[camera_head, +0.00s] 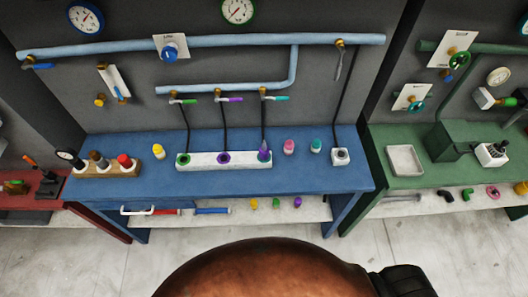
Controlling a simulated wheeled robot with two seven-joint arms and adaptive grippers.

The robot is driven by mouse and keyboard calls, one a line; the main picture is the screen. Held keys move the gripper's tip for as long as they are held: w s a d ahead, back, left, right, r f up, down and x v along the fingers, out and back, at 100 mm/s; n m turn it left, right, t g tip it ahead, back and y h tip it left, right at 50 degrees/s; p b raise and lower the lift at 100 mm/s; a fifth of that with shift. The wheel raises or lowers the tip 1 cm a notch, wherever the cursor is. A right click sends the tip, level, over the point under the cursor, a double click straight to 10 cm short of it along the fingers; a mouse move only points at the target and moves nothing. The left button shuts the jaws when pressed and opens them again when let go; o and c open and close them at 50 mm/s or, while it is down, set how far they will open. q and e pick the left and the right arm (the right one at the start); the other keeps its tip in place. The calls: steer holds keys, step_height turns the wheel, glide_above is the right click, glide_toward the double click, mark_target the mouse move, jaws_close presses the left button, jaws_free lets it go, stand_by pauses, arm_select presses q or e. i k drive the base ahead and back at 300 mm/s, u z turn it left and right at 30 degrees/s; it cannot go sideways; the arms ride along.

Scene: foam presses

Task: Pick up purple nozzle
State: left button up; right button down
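A purple cone-shaped piece (264,152), which looks like the purple nozzle, stands upright at the right end of the white block (203,162) on the blue table. The block also has a green-ringed socket (183,159) and a purple-ringed socket (223,158). Another small purple piece (298,202) lies on the lower shelf; it is too small to identify. Neither gripper shows in the head view. A rounded brown-orange part of my own body fills the bottom middle, with a black part at its right.
A yellow piece (158,151), a pink piece (289,146) and a teal piece (316,145) stand on the blue table (320,180). A wooden rack (106,168) is at left. Dark hoses hang from the blue pipe (225,88). A green table (450,172) stands at right.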

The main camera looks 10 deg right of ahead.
mark_target(264, 150)
steer(key=u, duration=0.6)
steer(key=k, duration=0.8)
steer(key=u, duration=0.1)
